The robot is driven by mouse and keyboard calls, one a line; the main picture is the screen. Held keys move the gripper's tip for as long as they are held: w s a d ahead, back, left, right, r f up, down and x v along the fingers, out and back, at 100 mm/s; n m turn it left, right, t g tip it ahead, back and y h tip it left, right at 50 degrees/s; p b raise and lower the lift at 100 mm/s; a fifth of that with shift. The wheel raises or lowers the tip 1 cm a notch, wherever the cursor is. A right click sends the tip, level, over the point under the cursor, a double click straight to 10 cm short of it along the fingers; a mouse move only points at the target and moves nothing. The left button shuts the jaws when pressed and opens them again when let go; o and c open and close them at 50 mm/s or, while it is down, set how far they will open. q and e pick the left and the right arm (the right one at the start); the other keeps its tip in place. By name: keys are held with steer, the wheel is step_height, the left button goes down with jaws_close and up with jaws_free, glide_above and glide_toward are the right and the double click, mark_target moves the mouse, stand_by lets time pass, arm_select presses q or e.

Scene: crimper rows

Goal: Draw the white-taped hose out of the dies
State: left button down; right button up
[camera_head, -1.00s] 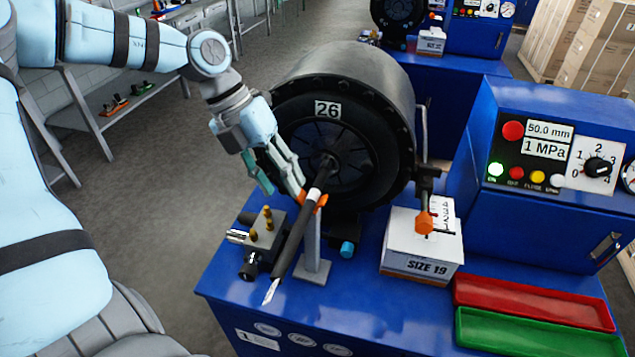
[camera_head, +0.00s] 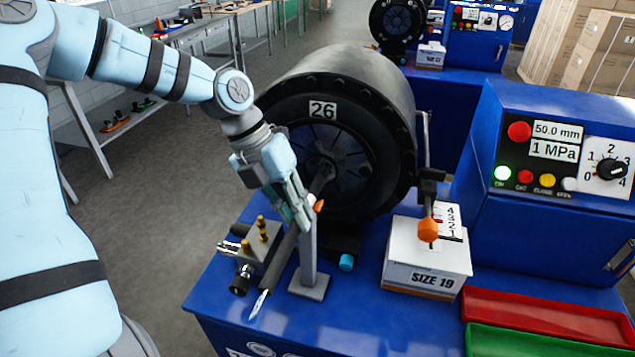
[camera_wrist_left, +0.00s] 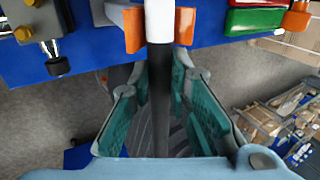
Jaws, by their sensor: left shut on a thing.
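The black hose (camera_head: 277,262) slants from the middle of the round crimper head (camera_head: 294,105), marked 26, over an upright stand (camera_head: 309,260) to a metal tip at lower left. Its inner end is hidden among the dark dies (camera_head: 348,168). In the left wrist view, the white tape (camera_wrist_left: 160,20) on the hose (camera_wrist_left: 161,110) lies at the orange fork (camera_wrist_left: 133,28) of the stand. In the head view my gripper covers the tape.
A brass-fitted valve block (camera_head: 262,248) stands left of the stand. Right of it are a SIZE 19 box (camera_head: 425,268), an orange-knobbed lever (camera_head: 428,229) and the control cabinet (camera_head: 560,160). A red tray (camera_head: 545,317) and green tray (camera_head: 530,343) lie at front right.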

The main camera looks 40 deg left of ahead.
mark_target(285, 249)
arm_select(q)
steer(key=shift+r, duration=0.2)
stand_by(0.5)
steer(key=shift+r, duration=0.35)
steer(key=shift+s+d+f+b, duration=0.1)
steer(key=shift+s+d+b, duration=0.15)
steer(key=shift+s, duration=0.35)
steer(key=shift+s+d+b, duration=0.1)
steer(key=shift+s+b, duration=0.1)
steer(key=shift+s, duration=0.35)
steer(key=s+b, duration=0.1)
steer(key=s+d+b, duration=0.1)
steer(key=s, duration=0.1)
steer(key=shift+s+d+b, duration=0.1)
steer(key=shift+s+b, duration=0.1)
steer(key=shift+b, duration=0.2)
steer(key=shift+s+d, duration=0.2)
steer(key=shift+s, duration=0.4)
step_height(285, 249, up, 7)
steer(key=p, duration=0.5)
steer(key=shift+p, duration=0.35)
